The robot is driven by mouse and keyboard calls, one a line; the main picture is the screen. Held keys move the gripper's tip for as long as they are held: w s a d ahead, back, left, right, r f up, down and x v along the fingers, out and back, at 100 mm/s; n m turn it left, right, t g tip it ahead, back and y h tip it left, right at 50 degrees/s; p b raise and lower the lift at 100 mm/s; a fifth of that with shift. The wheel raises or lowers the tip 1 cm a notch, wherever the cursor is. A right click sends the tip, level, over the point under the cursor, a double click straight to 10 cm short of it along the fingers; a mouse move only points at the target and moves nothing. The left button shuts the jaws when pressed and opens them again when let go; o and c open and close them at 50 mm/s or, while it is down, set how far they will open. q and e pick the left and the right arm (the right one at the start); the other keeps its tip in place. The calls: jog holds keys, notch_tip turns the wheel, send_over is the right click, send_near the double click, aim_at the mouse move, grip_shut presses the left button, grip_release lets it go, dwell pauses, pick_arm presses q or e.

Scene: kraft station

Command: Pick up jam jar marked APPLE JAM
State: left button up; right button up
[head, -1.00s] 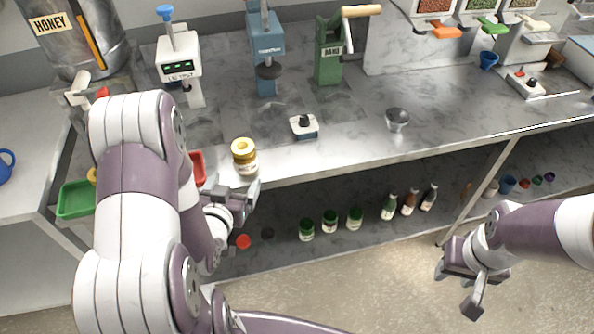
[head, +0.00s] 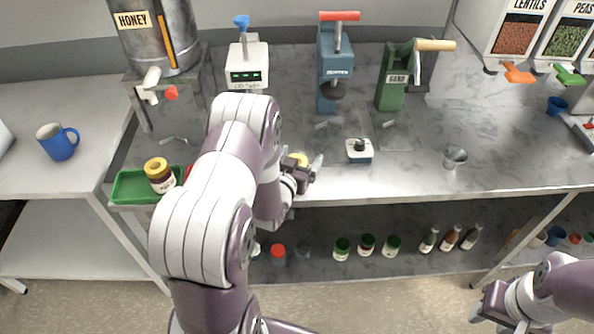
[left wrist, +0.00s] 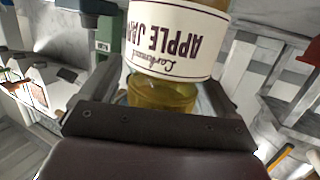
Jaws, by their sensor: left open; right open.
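The jar marked APPLE JAM (left wrist: 178,40) fills the top middle of the left wrist view, its label upside down and its glass yellowish. In the head view its yellow lid (head: 299,158) shows at the counter's front edge, and most of the jar is hidden behind my left gripper (head: 303,173). In the left wrist view the open fingers of my left gripper (left wrist: 165,80) lie on either side of the jar's lower part; I cannot tell whether they touch it. My right gripper (head: 500,308) is open and empty at the lower right, away from the counter.
A dark jar with a yellow lid (head: 160,176) stands at the green tray (head: 130,187). Presses and a honey tank (head: 155,35) stand behind. Bottles and jars sit on the lower shelf.

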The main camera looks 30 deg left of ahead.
pick_arm(q)
jog(key=shift+r, duration=0.1)
jog(key=c, duration=1.3)
